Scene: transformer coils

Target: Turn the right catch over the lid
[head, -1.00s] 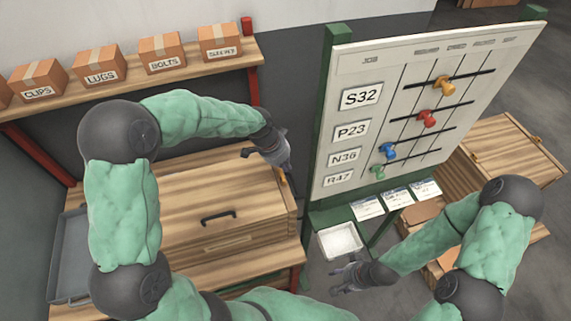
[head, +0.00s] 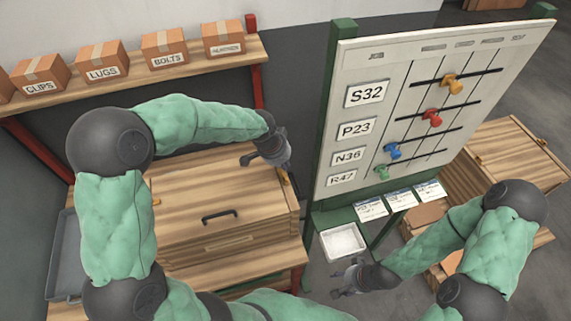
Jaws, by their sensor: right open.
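A wooden chest with a plank lid (head: 215,190) stands on the bench, its lid down, with a black handle (head: 220,217) near its front. The right catch (head: 287,179), a small orange piece, is at the lid's right end, partly hidden by my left gripper (head: 292,184). That gripper points down at the catch; whether it touches it, and whether its fingers are open or shut, I cannot tell. Another small orange piece (head: 156,202) shows at the lid's left side beside my arm. My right gripper (head: 345,288) is open and empty, low at the right, away from the chest.
A job board (head: 425,110) with coloured pegs on a green frame (head: 335,70) stands close to the chest's right. Below it are cards (head: 400,199) and a white tray (head: 343,242). A shelf of labelled boxes (head: 165,48) runs behind; a grey tray (head: 65,255) is left.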

